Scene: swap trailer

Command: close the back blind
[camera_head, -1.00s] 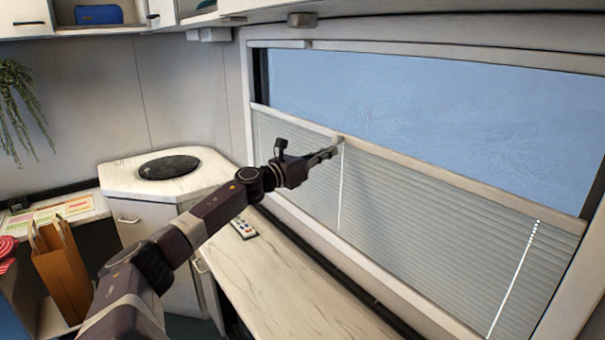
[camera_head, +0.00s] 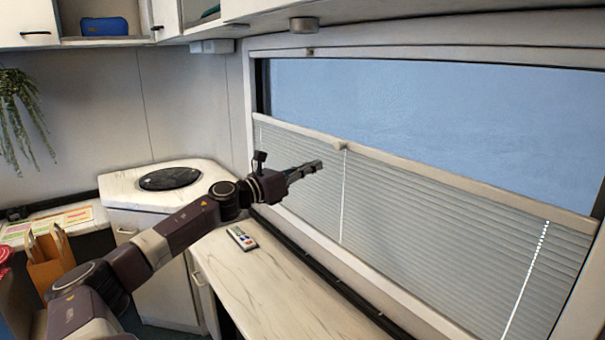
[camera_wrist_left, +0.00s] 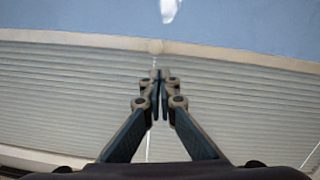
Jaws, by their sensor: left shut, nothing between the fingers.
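The back blind (camera_head: 420,215) is a pale pleated blind covering the lower part of the window, with blue window pane (camera_head: 430,110) bare above it. Its cream top rail (camera_head: 440,182) slants slightly and has a small knob (camera_head: 341,147) near the left-middle. My left gripper (camera_head: 318,166) is shut and empty, in front of the blind, left of and a little below the knob in the head view. In the left wrist view the shut fingertips (camera_wrist_left: 161,74) show just below the knob (camera_wrist_left: 155,46); contact cannot be told. My right gripper is not in view.
A white marbled counter (camera_head: 280,290) runs below the window with a remote (camera_head: 242,237) on it. A corner cabinet carries a dark round plate (camera_head: 170,178). A paper bag (camera_head: 50,260) stands at left.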

